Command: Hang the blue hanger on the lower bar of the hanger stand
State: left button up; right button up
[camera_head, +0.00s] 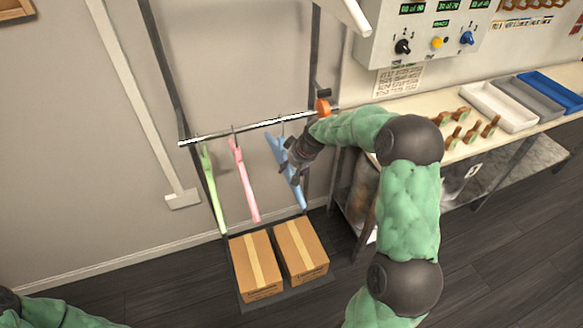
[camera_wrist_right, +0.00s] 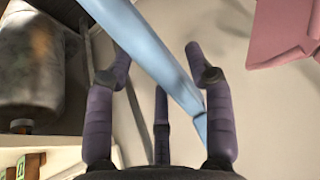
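The blue hanger (camera_head: 275,146) is at the lower bar (camera_head: 235,130) of the stand, near its right end. Its top reaches the bar and its body hangs down at a slant. My right gripper (camera_head: 293,168) is beside the hanger and covers part of it. In the right wrist view the fingers (camera_wrist_right: 158,62) are spread, with the blue hanger (camera_wrist_right: 150,45) running diagonally between and past them. I cannot tell whether a finger touches it. The hook is small and partly hidden. My left gripper is out of view; only part of my left arm shows.
A green hanger (camera_head: 212,188) and a pink hanger (camera_head: 244,178) hang to the left on the same bar. Two cardboard boxes (camera_head: 256,266) lie below. A workbench (camera_head: 400,115) with trays and a control box (camera_head: 425,32) stands at the right.

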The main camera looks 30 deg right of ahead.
jog(key=shift+r, duration=0.1)
jog(key=v, duration=1.1)
jog(key=shift+s+r, duration=0.2)
jog(key=shift+r, duration=0.15)
jog(key=shift+d, duration=0.1)
